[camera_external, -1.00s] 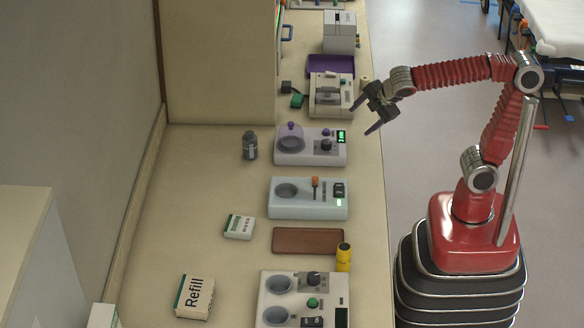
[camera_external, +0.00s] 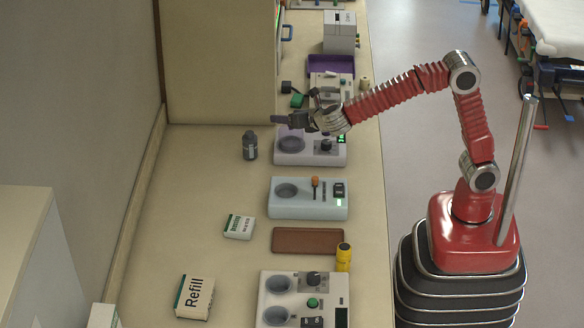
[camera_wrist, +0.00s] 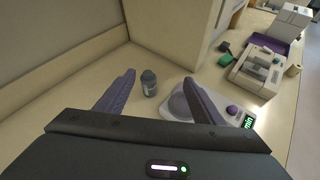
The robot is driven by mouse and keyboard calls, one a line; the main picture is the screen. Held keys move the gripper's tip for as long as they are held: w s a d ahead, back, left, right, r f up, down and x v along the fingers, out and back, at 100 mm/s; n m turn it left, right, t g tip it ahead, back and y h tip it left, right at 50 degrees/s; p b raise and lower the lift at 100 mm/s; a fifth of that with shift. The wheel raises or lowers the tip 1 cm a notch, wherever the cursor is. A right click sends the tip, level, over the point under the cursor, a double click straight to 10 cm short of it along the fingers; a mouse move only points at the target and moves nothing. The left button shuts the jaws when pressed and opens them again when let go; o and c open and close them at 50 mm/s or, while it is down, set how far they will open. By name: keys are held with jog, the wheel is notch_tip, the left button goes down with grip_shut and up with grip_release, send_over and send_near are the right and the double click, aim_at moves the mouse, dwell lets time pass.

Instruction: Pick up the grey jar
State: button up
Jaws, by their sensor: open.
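The grey jar (camera_external: 250,146) is a small dark grey jar with a pale label. It stands upright on the counter (camera_external: 200,170), left of a white device with a round well. In the wrist view the jar (camera_wrist: 149,83) shows between my two purple-grey fingers, beyond them and nearer the left one. My gripper (camera_external: 280,120) is open and empty, above and to the right of the jar in the external view, reaching over the white device (camera_external: 310,157). In the wrist view my gripper (camera_wrist: 160,78) has its fingers spread wide, not touching the jar.
A pale blue device (camera_external: 308,208), a brown tray (camera_external: 300,240) and a yellow bottle (camera_external: 343,257) stand nearer along the counter. White boxes (camera_external: 239,227) lie to the left. A tall cabinet (camera_external: 220,65) rises behind the jar. The counter left of the jar is clear.

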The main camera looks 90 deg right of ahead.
jog(key=w+a+n, duration=0.1)
jog(key=w+n, duration=0.1)
jog(key=w, duration=0.1)
send_near(255, 148)
jog(key=s+a, duration=0.3)
jog(key=shift+d+r+t, duration=0.15)
jog(key=shift+r+t, duration=0.25)
jog(key=shift+r, duration=0.1)
jog(key=shift+x, duration=4.3)
jog(key=shift+d, duration=0.1)
jog(key=shift+x, duration=2.6)
jog(key=shift+w+r, duration=0.15)
